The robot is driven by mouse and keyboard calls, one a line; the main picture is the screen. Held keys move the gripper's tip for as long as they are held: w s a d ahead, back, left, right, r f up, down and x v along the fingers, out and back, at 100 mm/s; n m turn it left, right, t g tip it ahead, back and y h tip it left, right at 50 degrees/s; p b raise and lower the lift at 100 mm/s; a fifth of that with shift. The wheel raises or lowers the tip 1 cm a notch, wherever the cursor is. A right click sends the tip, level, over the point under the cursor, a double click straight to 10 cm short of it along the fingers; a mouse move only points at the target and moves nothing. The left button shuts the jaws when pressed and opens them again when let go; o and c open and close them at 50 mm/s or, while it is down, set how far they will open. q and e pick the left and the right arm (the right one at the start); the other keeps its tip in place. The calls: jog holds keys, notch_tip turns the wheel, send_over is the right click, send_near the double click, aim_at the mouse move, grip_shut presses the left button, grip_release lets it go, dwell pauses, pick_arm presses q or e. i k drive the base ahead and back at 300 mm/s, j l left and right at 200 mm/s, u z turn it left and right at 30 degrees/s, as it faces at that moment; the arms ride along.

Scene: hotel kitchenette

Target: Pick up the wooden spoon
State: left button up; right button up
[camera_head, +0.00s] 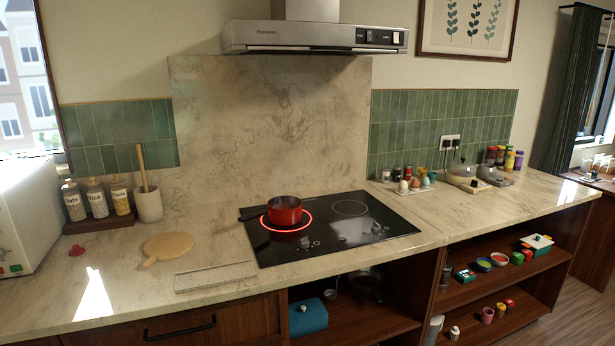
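A wooden spoon (142,168) stands upright, leaning slightly, in a pale stone-like utensil crock (149,205) at the back left of the counter. Only its long handle shows; its lower part is hidden inside the crock. The crock stands just right of the labelled jars. Neither of my grippers is in the head view.
Jars marked Oats, Rice and Pasta (97,199) stand on a dark base beside the crock. A round wooden board (168,246) lies in front. A red pot (285,211) sits on a glowing burner of the black hob (335,228). A white appliance (27,214) is at far left.

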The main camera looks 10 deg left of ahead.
aim_at(137, 146)
jog(key=u, duration=1.35)
